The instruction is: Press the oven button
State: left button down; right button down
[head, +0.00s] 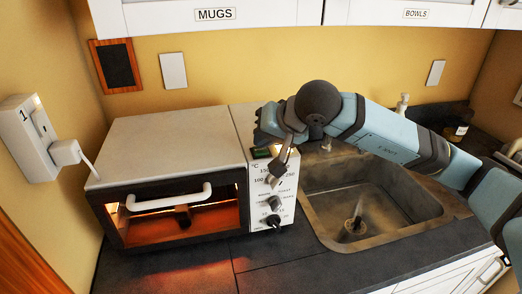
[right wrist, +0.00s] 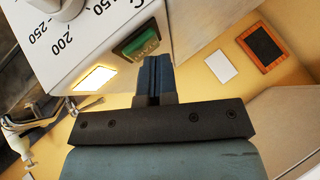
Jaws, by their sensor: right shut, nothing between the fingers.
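The oven (head: 165,140) stands on the counter with its control panel (head: 262,205) at its right. The green oven button (head: 262,153) is near the top of that panel; it shows larger in the right wrist view (right wrist: 140,45). My right gripper (head: 262,138) is shut and empty, with its tips close by the button. In the right wrist view the closed fingers (right wrist: 154,75) appear just beside the button; I cannot tell whether they touch it. A pale square (right wrist: 95,79) beside the button is bright. The oven's inside glows orange. My left gripper is not in view.
Dial knobs (head: 274,203) sit below the button. The sink (head: 350,215) is right of the oven, under my right arm. A wall socket with a plug (head: 65,152) is at the left. Cupboards (head: 215,14) hang above. The dark counter in front is clear.

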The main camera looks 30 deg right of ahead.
jog(key=shift+f, duration=0.15)
dwell(0.3)
jog(key=shift+r, duration=0.4)
jog(key=shift+r+p, duration=0.85)
jog(key=shift+r, duration=2.2)
jog(key=shift+f, duration=0.1)
